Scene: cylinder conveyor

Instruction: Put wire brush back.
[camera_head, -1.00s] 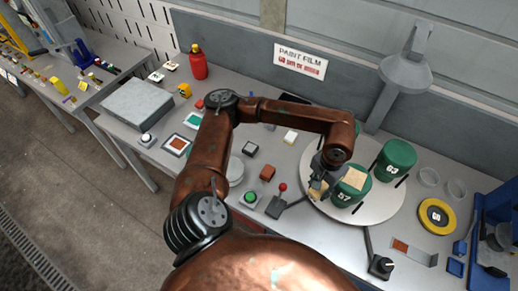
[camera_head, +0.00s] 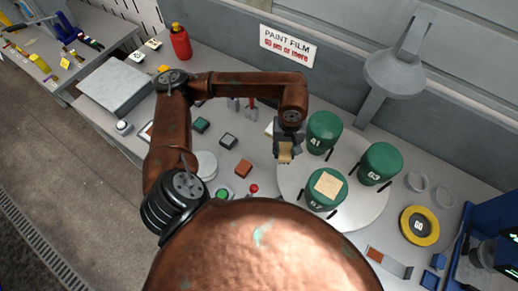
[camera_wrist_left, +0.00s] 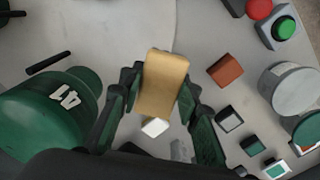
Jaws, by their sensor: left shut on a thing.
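My left gripper (camera_head: 287,147) is shut on a tan wooden block (camera_head: 285,153), which could be the wire brush; no bristles show. The block also shows between the fingers (camera_wrist_left: 160,105) in the left wrist view (camera_wrist_left: 164,82). The gripper holds it over the left rim of the round pale turntable (camera_head: 290,185). Green cans 41 (camera_head: 323,132), 57 (camera_head: 324,190) and 68 (camera_head: 380,163) stand on the turntable. Can 41 is close beside the gripper. A tan square (camera_head: 328,184) lies on can 57. My right gripper is not in view.
Left of the turntable are a brown block (camera_head: 243,168), a red-knobbed lever (camera_head: 254,189) and a green button (camera_head: 222,193). A yellow-rimmed disc (camera_head: 419,225) lies to the right. A grey lamp (camera_head: 396,72) stands behind. A red bottle (camera_head: 181,42) is at the back left.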

